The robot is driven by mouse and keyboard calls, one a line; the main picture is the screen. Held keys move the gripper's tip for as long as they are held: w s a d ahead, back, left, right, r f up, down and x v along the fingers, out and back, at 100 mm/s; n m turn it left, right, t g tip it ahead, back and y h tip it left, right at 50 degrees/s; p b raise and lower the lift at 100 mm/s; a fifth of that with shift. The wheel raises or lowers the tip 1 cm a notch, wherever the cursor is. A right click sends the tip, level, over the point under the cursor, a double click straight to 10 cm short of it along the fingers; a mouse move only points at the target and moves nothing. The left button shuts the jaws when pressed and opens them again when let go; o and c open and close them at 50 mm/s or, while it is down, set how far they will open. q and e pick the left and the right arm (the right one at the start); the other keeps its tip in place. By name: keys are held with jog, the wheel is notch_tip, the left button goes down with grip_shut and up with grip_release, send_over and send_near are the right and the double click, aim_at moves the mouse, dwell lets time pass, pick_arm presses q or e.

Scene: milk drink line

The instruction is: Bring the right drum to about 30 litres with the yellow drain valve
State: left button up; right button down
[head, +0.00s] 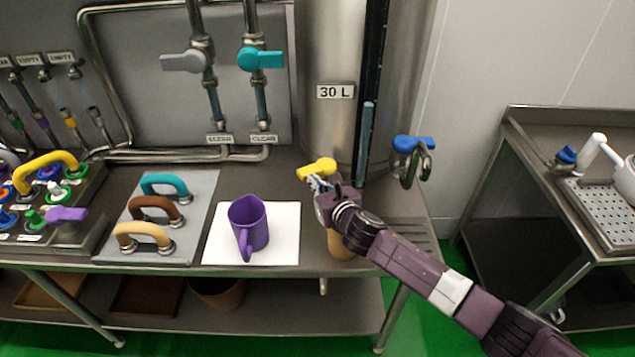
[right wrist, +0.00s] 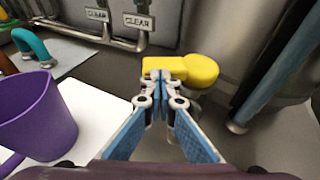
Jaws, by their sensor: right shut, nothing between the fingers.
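The drum (head: 330,130) is a steel cylinder with a "30 L" label (head: 335,91). A dark upright sight gauge (head: 376,60) runs up its front; a blue column (head: 365,140) in it tops out slightly below the label's height in the picture. The yellow drain valve handle (head: 314,169) is low on the drum, and it also shows in the right wrist view (right wrist: 195,70). My right gripper (head: 318,184) is shut and empty, its fingertips (right wrist: 160,76) right at the handle's left part; I cannot tell if they touch. My left gripper is out of view.
A purple jug (head: 248,225) stands on a white mat (head: 282,243) left of my right arm. Coloured handles (head: 155,208) stand on a plate further left. A side table (head: 540,150) stands at right.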

aim_at(304, 175)
jog(key=shift+a, duration=0.1)
jog(key=w+a+m+h, duration=0.1)
jog(key=h, duration=0.1)
jog(key=w+a+m+t+h+b, duration=0.1)
jog(key=m+h, duration=0.1)
jog(key=shift+w+a, duration=0.1)
jog(key=shift+a, duration=0.15)
dwell(0.6)
